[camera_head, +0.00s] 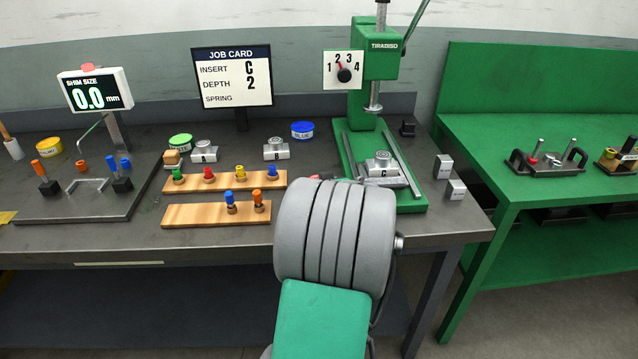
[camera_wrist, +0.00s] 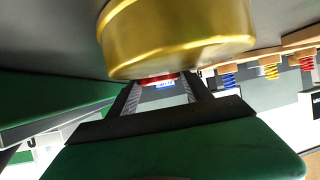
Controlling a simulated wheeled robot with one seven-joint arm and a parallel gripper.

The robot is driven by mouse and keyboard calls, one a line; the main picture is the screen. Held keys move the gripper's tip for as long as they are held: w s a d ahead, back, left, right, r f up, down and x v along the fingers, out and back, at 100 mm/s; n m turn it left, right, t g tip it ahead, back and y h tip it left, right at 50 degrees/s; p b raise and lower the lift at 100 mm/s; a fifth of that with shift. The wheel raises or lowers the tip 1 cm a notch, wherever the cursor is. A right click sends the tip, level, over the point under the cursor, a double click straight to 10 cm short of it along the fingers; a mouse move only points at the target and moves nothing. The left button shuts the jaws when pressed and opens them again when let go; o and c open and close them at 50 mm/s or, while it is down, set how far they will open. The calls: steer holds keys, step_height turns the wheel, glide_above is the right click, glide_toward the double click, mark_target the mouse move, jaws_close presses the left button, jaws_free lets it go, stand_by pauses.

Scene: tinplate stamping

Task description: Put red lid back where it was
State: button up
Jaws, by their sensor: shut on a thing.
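In the wrist view a large gold round piece (camera_wrist: 180,40) fills the top middle, right at the fingertips. A strip of red (camera_wrist: 157,79) shows at its lower edge, between the fingers, so it looks like the red lid with its gold side facing the camera. My gripper (camera_wrist: 162,88) is shut on it. In the head view my arm hides the gripper and nearly all of what it holds; only a small reddish patch (camera_head: 314,177) shows at the arm's left edge.
Small metal blocks (camera_head: 456,189) sit near the right edge.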

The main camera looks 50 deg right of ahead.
steer(key=shift+f, duration=0.1)
steer(key=o, duration=1.5)
steer(key=shift+s+r, duration=0.1)
steer(key=shift+r, duration=0.2)
steer(key=v, duration=1.1)
steer(key=shift+s+a, duration=0.3)
steer(key=shift+a, duration=0.05)
steer(key=shift+w, duration=0.1)
